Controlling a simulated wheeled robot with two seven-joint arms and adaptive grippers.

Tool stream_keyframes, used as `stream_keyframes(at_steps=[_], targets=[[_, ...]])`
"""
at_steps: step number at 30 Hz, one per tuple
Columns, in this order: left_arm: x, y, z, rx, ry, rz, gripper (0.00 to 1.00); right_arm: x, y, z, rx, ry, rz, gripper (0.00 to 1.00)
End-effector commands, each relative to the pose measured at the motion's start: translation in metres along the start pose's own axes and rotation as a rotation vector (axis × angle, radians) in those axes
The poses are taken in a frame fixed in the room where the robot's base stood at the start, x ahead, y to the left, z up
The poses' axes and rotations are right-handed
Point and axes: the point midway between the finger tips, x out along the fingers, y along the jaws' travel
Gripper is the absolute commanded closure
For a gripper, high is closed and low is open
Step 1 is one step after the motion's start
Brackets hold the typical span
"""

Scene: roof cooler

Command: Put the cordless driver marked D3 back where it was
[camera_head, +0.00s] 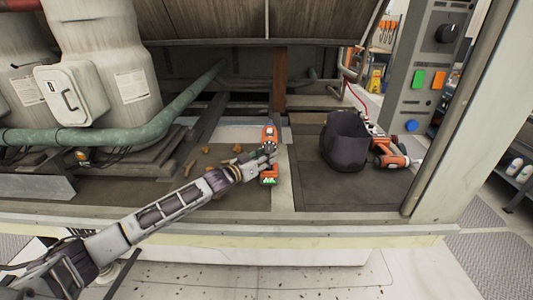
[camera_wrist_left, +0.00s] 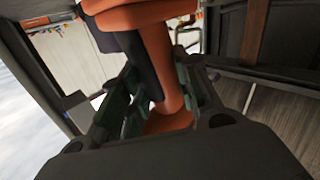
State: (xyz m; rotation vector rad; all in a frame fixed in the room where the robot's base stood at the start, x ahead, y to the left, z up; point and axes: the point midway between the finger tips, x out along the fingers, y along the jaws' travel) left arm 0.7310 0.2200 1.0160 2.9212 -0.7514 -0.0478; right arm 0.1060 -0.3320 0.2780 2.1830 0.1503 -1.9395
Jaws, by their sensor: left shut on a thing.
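An orange and dark cordless driver (camera_head: 269,134) stands upright near the middle of the head view, its base (camera_head: 268,181) bearing a green and white label too small to read. My left gripper (camera_head: 267,157) is shut around its handle, between head and base. In the left wrist view the orange handle (camera_wrist_left: 165,70) runs between the fingers (camera_wrist_left: 150,100). I cannot tell whether the held driver touches the surface. My right gripper is not in view.
A green pipe (camera_head: 140,137) and a grey panel post (camera_head: 425,70) flank the deck. The mat's front is clear.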

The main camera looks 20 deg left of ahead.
Motion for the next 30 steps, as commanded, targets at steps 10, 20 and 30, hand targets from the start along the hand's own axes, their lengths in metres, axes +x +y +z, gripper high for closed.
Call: stream_keyframes(at_steps=[10, 20, 30], targets=[[0.0, -0.001, 0.011, 0.002, 0.01, 0.003, 1.0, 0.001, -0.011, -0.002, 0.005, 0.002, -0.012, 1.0], [0.001, -0.002, 0.013, 0.001, 0.009, 0.003, 1.0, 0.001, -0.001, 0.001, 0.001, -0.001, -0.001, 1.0], [0.0, -0.002, 0.018, -0.001, 0.0, 0.0, 0.47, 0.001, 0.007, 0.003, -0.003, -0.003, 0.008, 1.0]])
